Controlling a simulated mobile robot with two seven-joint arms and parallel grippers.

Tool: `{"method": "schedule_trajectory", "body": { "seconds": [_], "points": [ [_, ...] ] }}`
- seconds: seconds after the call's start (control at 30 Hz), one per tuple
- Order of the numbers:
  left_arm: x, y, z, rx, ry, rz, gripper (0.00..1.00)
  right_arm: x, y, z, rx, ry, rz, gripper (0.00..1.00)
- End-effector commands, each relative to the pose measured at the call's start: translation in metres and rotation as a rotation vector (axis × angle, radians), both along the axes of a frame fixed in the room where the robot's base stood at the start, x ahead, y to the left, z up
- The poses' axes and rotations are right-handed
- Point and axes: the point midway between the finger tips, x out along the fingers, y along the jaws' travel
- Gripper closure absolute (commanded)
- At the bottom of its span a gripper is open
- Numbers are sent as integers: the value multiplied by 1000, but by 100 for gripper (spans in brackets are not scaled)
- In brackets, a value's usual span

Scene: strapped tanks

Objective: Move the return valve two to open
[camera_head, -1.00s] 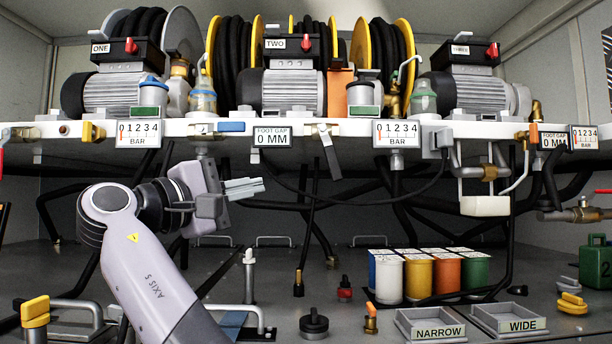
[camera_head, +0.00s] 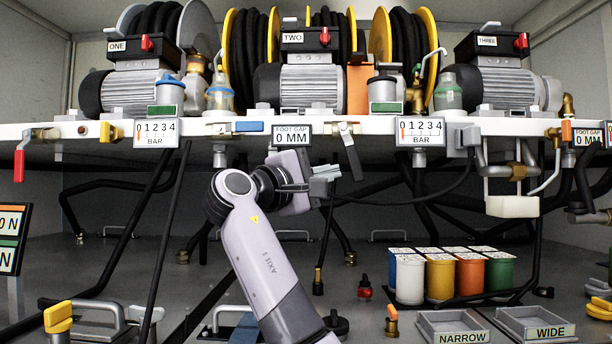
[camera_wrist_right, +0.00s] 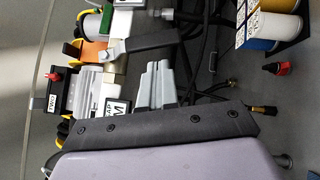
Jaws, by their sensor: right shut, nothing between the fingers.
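The valve under pump two has a grey lever (camera_head: 350,152) that hangs down, slightly tilted, from the front of the white shelf, right of the foot gap plate. No label on it is readable, so I cannot tell for certain that it is return valve two. It also shows in the right wrist view (camera_wrist_right: 158,42). My right gripper (camera_head: 325,173) is shut and empty, just below and left of the lever in the head view, with a visible gap. Its grey fingers show in the right wrist view (camera_wrist_right: 157,84). My left gripper is not in view.
The white shelf edge (camera_head: 70,131) runs above my arm. Pump two (camera_head: 303,84) stands on it. Black hoses (camera_head: 402,190) hang below. Coloured cans (camera_head: 440,277) and trays (camera_head: 447,322) stand lower right.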

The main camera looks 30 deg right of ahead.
Motion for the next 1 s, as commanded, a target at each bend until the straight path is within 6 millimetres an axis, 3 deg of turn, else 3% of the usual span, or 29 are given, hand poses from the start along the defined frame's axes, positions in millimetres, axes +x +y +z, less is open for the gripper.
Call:
{"method": "schedule_trajectory", "body": {
  "seconds": [0.23, 1.0],
  "points": [
    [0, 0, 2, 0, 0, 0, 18, -7, -12, 4, 0, 1, 0, 100],
    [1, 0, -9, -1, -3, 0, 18, -10, -17, 1, -100, 62, -1, 100]
  ]
}}
